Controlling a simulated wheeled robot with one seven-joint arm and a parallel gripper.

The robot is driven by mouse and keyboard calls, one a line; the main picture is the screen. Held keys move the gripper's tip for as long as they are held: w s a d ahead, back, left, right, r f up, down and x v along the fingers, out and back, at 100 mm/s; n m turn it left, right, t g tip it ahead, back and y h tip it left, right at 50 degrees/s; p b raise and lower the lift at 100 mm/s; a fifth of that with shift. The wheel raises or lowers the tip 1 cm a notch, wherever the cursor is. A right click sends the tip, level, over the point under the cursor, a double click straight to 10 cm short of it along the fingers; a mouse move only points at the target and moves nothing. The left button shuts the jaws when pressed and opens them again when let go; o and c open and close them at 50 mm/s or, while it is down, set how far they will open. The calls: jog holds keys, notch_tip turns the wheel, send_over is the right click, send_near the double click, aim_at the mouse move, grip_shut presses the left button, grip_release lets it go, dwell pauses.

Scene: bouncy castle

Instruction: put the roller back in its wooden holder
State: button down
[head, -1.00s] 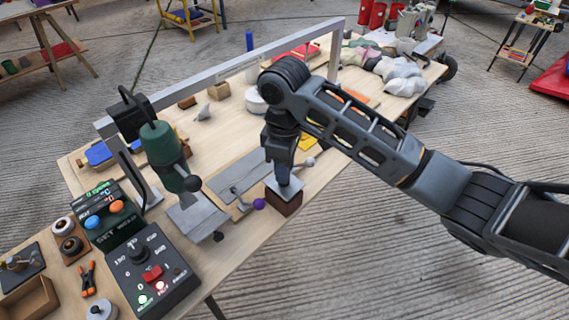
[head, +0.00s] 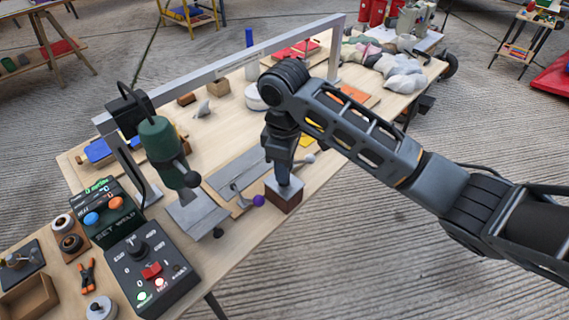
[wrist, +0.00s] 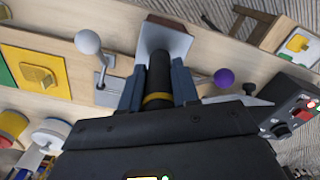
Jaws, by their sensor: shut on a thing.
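My gripper (head: 284,172) points down over the wooden holder (head: 284,201), a brown block with a pale metal top near the table's front edge. In the wrist view my gripper (wrist: 158,86) is shut on a black handle with a yellow band, which I take to be the roller (wrist: 158,72). The handle's far end meets or hides part of the holder's metal top (wrist: 165,38). The rest of the roller is hidden, so I cannot tell whether it sits in the holder or just above it.
A lever with a purple knob (head: 258,200) and one with a grey ball (head: 309,158) stand close beside the holder. A green-headed machine (head: 160,146) and a control box (head: 148,268) are to the left. A metal frame (head: 230,68) spans the table behind.

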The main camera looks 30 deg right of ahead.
jog(key=shift+f, duration=0.2)
jog(key=c, duration=0.8)
grip_release()
jog(key=shift+o, duration=0.5)
jog(key=o, duration=0.6)
jog(key=shift+r+p, duration=3.6)
jog(key=shift+r, duration=0.45)
